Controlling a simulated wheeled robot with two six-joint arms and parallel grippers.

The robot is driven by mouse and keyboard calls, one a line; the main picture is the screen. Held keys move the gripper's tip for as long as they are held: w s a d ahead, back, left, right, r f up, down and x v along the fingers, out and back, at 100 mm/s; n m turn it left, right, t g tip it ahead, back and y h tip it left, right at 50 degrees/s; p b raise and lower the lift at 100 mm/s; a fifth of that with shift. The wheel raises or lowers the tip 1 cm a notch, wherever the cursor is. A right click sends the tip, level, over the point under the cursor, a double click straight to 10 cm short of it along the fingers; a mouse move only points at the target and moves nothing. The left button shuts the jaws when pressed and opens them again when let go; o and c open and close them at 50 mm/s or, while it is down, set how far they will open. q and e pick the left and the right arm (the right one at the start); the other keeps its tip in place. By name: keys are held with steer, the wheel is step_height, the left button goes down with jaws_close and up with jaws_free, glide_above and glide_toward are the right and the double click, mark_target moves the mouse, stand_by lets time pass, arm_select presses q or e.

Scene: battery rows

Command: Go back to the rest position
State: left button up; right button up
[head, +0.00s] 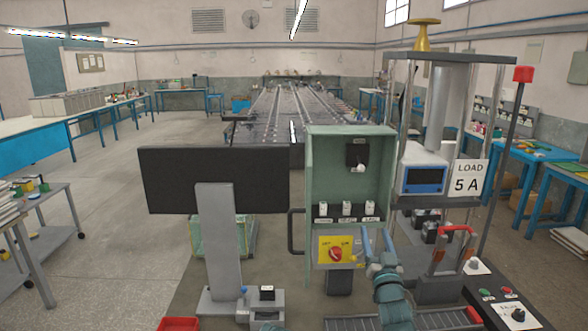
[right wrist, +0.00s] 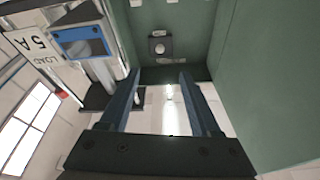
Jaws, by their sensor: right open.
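My right gripper (head: 376,238) is in front of the lower right edge of the open green cabinet (head: 318,150), its fingers pointing up and away from me. In the right wrist view the gripper (right wrist: 159,82) is open, with nothing between its two dark blue fingers. The green cabinet wall (right wrist: 270,80) fills the right side of that view. The red knob on a yellow plate (head: 325,243) is just left of the gripper in the head view; I cannot tell whether they touch. I cannot make out my left gripper.
A dark monitor (head: 160,180) on a grey stand is left of the cabinet. A test rig with a "LOAD 5 A" sign (head: 469,180) and a red-capped pole (head: 523,74) stands at the right. A control box (head: 510,308) is at the lower right. Open floor (head: 115,230) lies left.

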steer(key=s+a+f+n+g, duration=0.1)
steer(key=s+a+f+g, duration=0.2)
steer(key=f, duration=0.4)
steer(key=s+a+f+g, duration=0.1)
steer(key=a+f+g, duration=0.25)
steer(key=f, duration=0.25)
steer(key=s+a+f+n+g, duration=0.1)
steer(key=a+f+g, duration=0.25)
steer(key=f, duration=0.35)
steer(key=s+a+f+n+g, duration=0.1)
steer(key=s+a+f+g, duration=0.1)
steer(key=s+g, duration=0.2)
steer(key=s+a+f+n+g, duration=0.1)
steer(key=s+f+g, duration=0.2)
steer(key=s, duration=0.8)
steer(key=s+a+f+n+g+h, duration=0.1)
steer(key=s+a+f+n+g, duration=0.1)
steer(key=s, duration=0.5)
steer(key=f+g, duration=0.1)
steer(key=g, duration=0.1)
steer(key=shift+s+a+f+g, duration=0.15)
steer(key=shift+s+a+g, duration=0.05)
steer(key=shift+a+g, duration=0.15)
